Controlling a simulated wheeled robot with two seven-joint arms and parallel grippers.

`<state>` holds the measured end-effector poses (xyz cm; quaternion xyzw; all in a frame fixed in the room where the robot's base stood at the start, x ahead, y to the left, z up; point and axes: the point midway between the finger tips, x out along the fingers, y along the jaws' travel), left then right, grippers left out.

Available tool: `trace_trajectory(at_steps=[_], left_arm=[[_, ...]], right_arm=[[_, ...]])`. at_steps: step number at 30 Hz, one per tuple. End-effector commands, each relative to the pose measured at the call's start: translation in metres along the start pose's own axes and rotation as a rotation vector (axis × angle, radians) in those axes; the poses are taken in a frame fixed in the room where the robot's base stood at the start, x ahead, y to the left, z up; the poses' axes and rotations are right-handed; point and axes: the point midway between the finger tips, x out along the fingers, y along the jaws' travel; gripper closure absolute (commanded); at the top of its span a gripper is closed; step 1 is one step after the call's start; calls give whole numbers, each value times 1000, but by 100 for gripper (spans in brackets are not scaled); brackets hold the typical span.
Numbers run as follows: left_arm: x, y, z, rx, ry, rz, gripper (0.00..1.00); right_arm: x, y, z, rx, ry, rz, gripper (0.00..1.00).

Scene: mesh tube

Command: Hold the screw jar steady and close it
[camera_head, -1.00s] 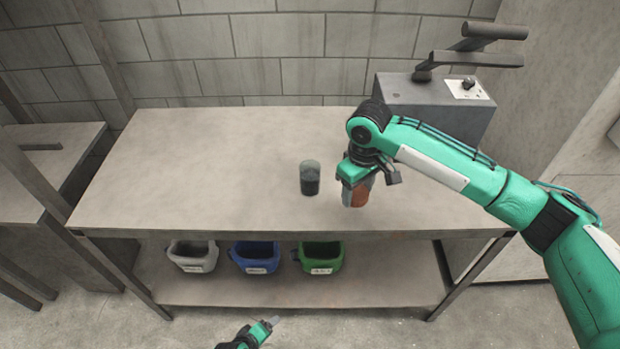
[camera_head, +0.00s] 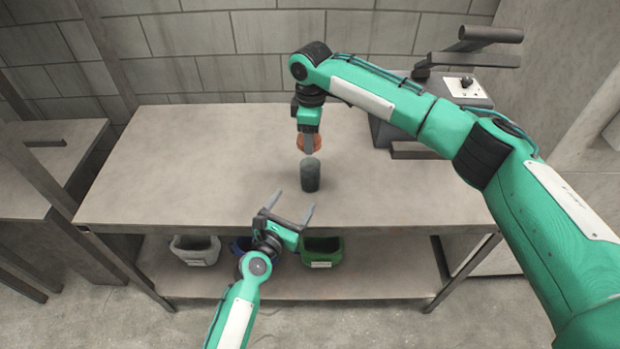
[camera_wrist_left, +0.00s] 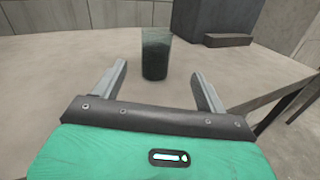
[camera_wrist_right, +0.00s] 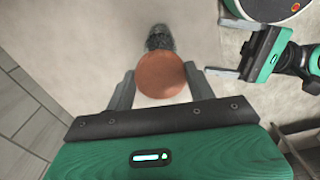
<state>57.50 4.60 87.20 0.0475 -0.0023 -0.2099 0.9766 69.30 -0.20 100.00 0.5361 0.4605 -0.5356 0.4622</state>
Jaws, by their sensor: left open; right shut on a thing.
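The screw jar (camera_head: 310,177) is a dark grey cylinder, upright on the table. It also stands ahead of my left fingers in the left wrist view (camera_wrist_left: 156,55) and shows partly behind the lid in the right wrist view (camera_wrist_right: 160,36). My right gripper (camera_head: 309,143) is shut on the orange-brown round lid (camera_head: 317,144), which fills the space between its fingers in the right wrist view (camera_wrist_right: 162,76). The lid is close to the jar's top, apart from it in the wrist view. My left gripper (camera_head: 291,204) is open and empty, on the near side of the jar, not touching it.
A grey box-shaped machine (camera_head: 385,132) with a handle stands at the back right of the table (camera_head: 180,180). White (camera_head: 195,249) and green (camera_head: 322,250) bins, and a partly hidden blue one, sit on the lower shelf. The table's left half is clear.

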Motion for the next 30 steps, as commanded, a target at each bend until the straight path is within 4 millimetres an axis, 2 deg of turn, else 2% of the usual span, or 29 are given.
trace_trajectory(at_steps=[5, 17, 20, 30], left_arm=[[7, 3, 0, -97, -15, 31, 26], [12, 4, -1, -97, -15, 32, 26], [22, 4, 0, -96, -16, 32, 26], [81, 6, 1, -94, -16, 31, 26]], right_arm=[[1, 0, 1, 2, -1, 0, 69], [1, 0, 1, 3, -1, 0, 69], [1, 0, 1, 3, -1, 0, 69], [1, 0, 1, 3, -1, 0, 69]])
